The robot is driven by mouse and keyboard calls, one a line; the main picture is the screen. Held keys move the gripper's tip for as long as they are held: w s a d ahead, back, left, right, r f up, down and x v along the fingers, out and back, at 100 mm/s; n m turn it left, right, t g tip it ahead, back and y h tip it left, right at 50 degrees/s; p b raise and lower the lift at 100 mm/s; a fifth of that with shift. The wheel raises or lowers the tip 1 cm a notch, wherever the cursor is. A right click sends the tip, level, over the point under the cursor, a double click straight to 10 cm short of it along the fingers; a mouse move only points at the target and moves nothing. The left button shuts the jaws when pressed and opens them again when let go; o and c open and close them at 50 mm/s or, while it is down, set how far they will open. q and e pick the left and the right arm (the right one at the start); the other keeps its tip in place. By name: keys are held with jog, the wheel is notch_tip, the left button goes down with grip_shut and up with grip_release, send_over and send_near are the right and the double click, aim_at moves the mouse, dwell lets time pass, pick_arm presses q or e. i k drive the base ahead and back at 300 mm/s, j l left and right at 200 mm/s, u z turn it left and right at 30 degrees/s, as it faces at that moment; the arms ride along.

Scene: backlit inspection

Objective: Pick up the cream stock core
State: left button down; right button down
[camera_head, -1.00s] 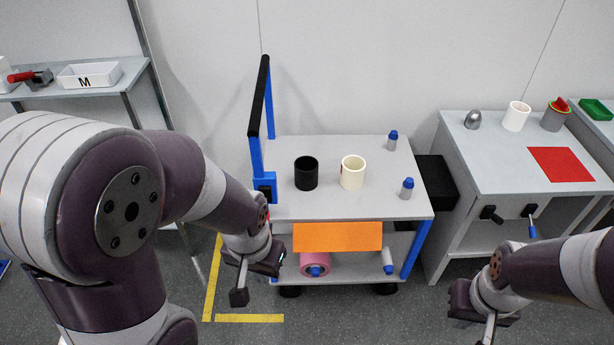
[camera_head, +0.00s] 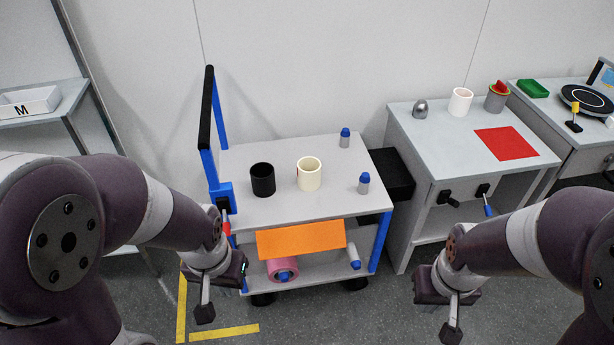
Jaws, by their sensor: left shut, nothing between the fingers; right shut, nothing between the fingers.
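A cream core (camera_head: 309,174), a short hollow cylinder, stands upright on the top of a grey cart (camera_head: 290,205). A black core (camera_head: 263,180) stands just to its left, apart from it. A white core (camera_head: 460,102) stands on the grey bench at the right. My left gripper (camera_head: 205,312) is shut and empty, low in front of the cart's left side. My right gripper (camera_head: 451,334) is shut and empty, low over the floor to the right of the cart. Both are well away from the cream core.
Two blue-capped pegs (camera_head: 364,183) stand on the cart's right side. Its blue and black handle (camera_head: 208,120) rises at the left. An orange sheet (camera_head: 300,239) hangs in front, above a pink roll (camera_head: 282,270). A black box (camera_head: 392,172) sits between cart and bench (camera_head: 440,140).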

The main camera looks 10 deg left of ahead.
aim_at(309, 168)
jog(key=i+l, duration=0.15)
jog(key=i, duration=0.25)
jog(key=i+l, duration=0.2)
jog(key=i, duration=0.2)
jog(key=i+l, duration=0.15)
jog(key=i, duration=0.3)
jog(key=i+l, duration=0.15)
jog(key=i, duration=0.25)
jog(key=u, duration=0.05)
